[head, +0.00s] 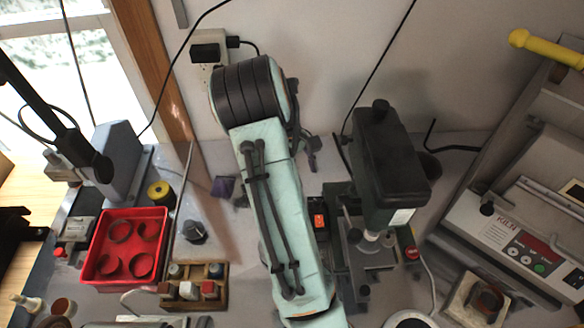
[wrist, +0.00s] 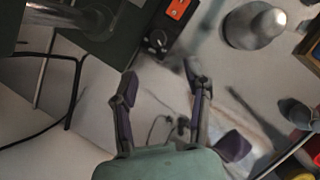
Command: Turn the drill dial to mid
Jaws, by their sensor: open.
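The green-black drill press (head: 390,160) stands right of my arm in the head view. Its dark control box shows an orange switch (head: 319,221), which also appears in the wrist view (wrist: 178,8). The small black dial (wrist: 157,40) sits on the box beside the switch in the wrist view. It has a light mark, but its setting is too small to read. In the head view the dial cannot be made out. My gripper (wrist: 160,73) is open and empty, its two fingers spread below the dial in the wrist view and apart from it. My arm mostly hides the gripper in the head view.
A red tray (head: 92,275) with dark rings and a wooden rack (head: 220,286) stand to the left. A grey rounded object (wrist: 254,25) stands right of the box in the wrist view. A kiln (head: 520,235) is far right.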

